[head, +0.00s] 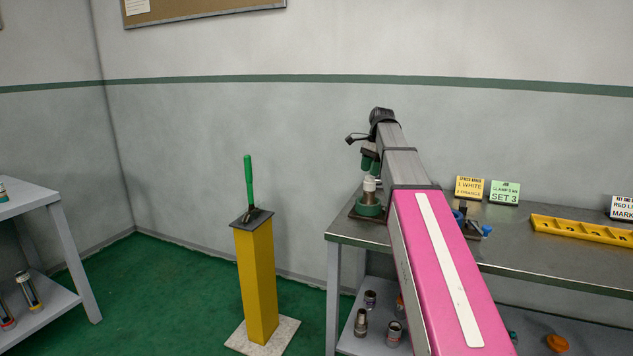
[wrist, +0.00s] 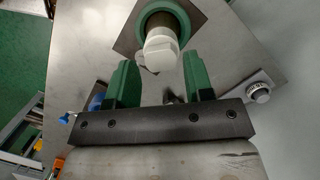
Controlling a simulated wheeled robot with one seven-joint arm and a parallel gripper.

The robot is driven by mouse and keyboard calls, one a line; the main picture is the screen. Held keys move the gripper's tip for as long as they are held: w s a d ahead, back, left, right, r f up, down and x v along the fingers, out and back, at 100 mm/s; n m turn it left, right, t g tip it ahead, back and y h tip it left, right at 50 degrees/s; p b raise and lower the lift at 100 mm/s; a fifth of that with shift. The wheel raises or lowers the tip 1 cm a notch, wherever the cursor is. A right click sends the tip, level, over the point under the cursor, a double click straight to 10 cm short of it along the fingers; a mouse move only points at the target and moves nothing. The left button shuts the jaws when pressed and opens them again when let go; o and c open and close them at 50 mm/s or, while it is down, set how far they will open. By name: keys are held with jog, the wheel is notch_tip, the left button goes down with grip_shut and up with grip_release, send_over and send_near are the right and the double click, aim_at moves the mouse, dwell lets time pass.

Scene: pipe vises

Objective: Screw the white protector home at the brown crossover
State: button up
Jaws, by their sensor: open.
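A white protector (head: 370,184) stands upright on a pipe piece held in a green vise (head: 369,209) at the left end of the workbench. In the wrist view the white protector (wrist: 161,50) sits within the green vise ring (wrist: 150,14), just beyond my fingers. My gripper (head: 370,162) is above the protector in the head view. In the wrist view its green fingers (wrist: 161,80) are open and empty, one on either side of the protector's line, apart from it.
A blue-handled device (head: 484,230) stands on the workbench (head: 540,219) beyond my arm. Yellow (head: 469,188) and green (head: 505,193) signs and a yellow tray (head: 580,229) are to the right. A yellow pedestal (head: 257,285) with a green lever stands left.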

jog(key=n+g+h, duration=0.1)
jog(key=n, duration=0.6)
jog(key=m, duration=0.3)
jog(key=shift+y, duration=0.3)
jog(key=m+t, duration=0.1)
jog(key=m, duration=0.3)
jog(key=shift+m, duration=0.4)
jog(key=m, duration=0.3)
jog(key=shift+t+y, duration=0.3)
jog(key=shift+t, duration=0.1)
jog(key=m, duration=0.4)
jog(key=shift+m+t, duration=0.4)
jog(key=m, duration=0.3)
jog(key=shift+m+t, duration=0.3)
jog(key=shift+f, duration=0.2)
